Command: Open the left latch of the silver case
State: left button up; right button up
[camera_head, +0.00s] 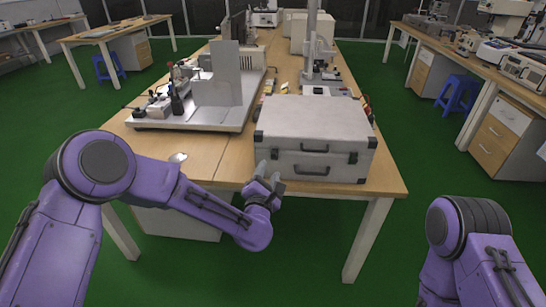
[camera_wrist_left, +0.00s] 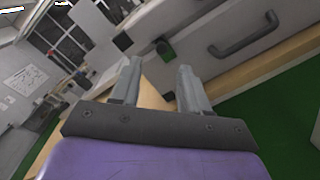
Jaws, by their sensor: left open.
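The silver case (camera_head: 290,120) lies closed near the front edge of the wooden table. Its left latch (camera_head: 274,154) is a small dark piece on the front face; in the left wrist view the latch (camera_wrist_left: 165,50) sits just beyond the fingertips. The latch looks closed, though it is small. My left gripper (camera_head: 267,184) is open and empty, in front of and below the case's left front. In the left wrist view its two fingers (camera_wrist_left: 158,68) are apart, pointing towards the latch without visible contact. My right gripper is out of view.
A dark handle (camera_head: 311,173) is on the case's front; the handle (camera_wrist_left: 245,35) also shows in the left wrist view. A right latch (camera_head: 353,158) is beyond it. An instrument on a grey base (camera_head: 235,122) stands left of the case. The table front (camera_head: 385,180) is clear at right.

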aim_at(273, 157)
pick_arm(q)
jog(key=w, duration=0.5)
jog(key=w+p, duration=0.1)
jog(key=w, duration=0.2)
jog(key=shift+d+f, duration=0.1)
jog(key=shift+d, duration=0.2)
jog(key=shift+s, duration=0.1)
grip_shut()
